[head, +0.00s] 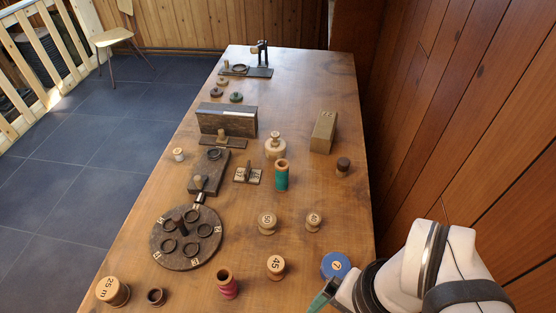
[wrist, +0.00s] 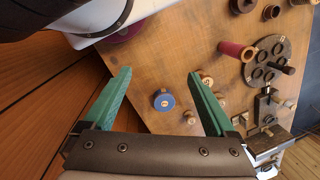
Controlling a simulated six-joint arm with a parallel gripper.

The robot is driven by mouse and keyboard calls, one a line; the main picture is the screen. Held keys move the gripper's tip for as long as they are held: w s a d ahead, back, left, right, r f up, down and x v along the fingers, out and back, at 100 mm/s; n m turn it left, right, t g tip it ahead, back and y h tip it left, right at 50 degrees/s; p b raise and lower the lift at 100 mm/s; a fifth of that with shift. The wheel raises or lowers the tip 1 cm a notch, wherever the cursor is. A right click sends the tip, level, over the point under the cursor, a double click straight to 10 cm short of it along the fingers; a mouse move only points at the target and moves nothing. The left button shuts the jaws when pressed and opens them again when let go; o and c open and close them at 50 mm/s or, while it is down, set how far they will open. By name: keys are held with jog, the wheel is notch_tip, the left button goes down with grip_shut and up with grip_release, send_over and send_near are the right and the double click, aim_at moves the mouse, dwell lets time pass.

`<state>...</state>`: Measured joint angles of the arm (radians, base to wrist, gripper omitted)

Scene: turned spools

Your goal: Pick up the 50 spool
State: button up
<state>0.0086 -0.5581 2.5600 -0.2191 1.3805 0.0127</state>
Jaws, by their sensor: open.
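The spool whose top appears to read 50 (head: 267,223) stands upright on the wooden table in the head view, left of a similar, smaller spool (head: 314,221). In the wrist view a small pale spool (wrist: 221,96), probably the 50 spool, shows just beyond the right finger, its label unreadable. My gripper (wrist: 159,74) is open and empty, its teal fingers well apart, with a blue spool (wrist: 164,101) visible between them. In the head view, only a bit of a teal finger shows at the bottom right, near the blue spool marked 7 (head: 336,265).
A 45 spool (head: 276,267), a red-wound spool (head: 227,285) and a teal-wound spool (head: 281,175) stand around the 50 spool. A round dark board with rings (head: 186,262) lies to the left. A wood-panelled wall (head: 470,110) runs along the right.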

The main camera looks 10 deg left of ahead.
jog(key=n+t+h, duration=0.3)
jog(key=n+h, duration=0.9)
jog(key=n, duration=1.3)
send_over(261, 222)
jog(key=s+a, duration=0.2)
jog(key=s, duration=0.4)
notch_tip(261, 222, down, 8)
jog(key=a+f+n+t+h, duration=0.1)
jog(key=a+f+n+t, duration=0.4)
jog(key=a, duration=0.3)
jog(key=x, duration=0.5)
jog(key=f+x, duration=0.1)
jog(key=x, duration=0.4)
jog(key=s+f+x, duration=0.1)
jog(key=x, duration=0.4)
jog(key=shift+f, duration=0.2)
jog(key=shift+d, duration=0.15)
jog(key=c, duration=1.4)
